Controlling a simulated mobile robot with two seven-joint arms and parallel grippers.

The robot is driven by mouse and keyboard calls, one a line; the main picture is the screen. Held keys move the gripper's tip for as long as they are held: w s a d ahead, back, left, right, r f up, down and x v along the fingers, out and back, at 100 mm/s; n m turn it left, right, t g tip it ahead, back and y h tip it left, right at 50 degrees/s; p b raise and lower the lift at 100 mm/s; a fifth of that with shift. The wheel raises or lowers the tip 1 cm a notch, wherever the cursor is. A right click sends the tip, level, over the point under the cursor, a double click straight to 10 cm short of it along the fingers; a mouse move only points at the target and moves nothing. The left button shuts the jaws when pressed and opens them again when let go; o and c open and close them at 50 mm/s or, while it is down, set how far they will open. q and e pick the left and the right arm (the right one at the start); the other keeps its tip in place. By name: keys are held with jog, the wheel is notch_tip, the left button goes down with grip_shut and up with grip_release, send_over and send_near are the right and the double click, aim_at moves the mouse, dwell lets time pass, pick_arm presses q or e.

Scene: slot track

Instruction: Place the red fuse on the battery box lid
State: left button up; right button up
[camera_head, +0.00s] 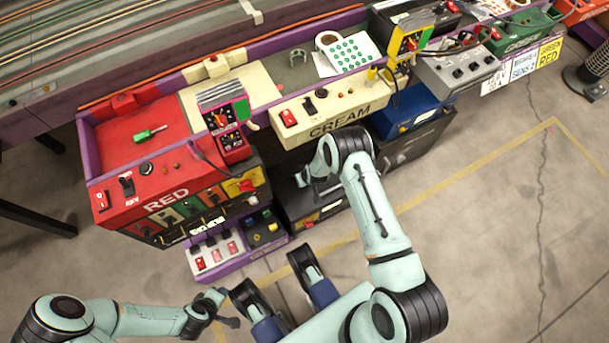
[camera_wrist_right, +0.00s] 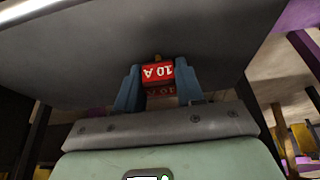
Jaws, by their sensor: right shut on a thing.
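In the right wrist view a broad dark grey surface fills the area behind the fuse.
The red station (camera_head: 135,205) stands at left with a purple switch tray (camera_head: 228,268) below. The cream station (camera_head: 330,110) overhangs the black box. A blue box (camera_head: 412,115) on a dark cabinet (camera_head: 415,145) stands to the right.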

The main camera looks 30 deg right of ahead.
jog(key=shift+r, duration=0.15)
jog(key=shift+f, duration=0.2)
jog(key=o, duration=1.2)
jog(key=shift+c, duration=0.2)
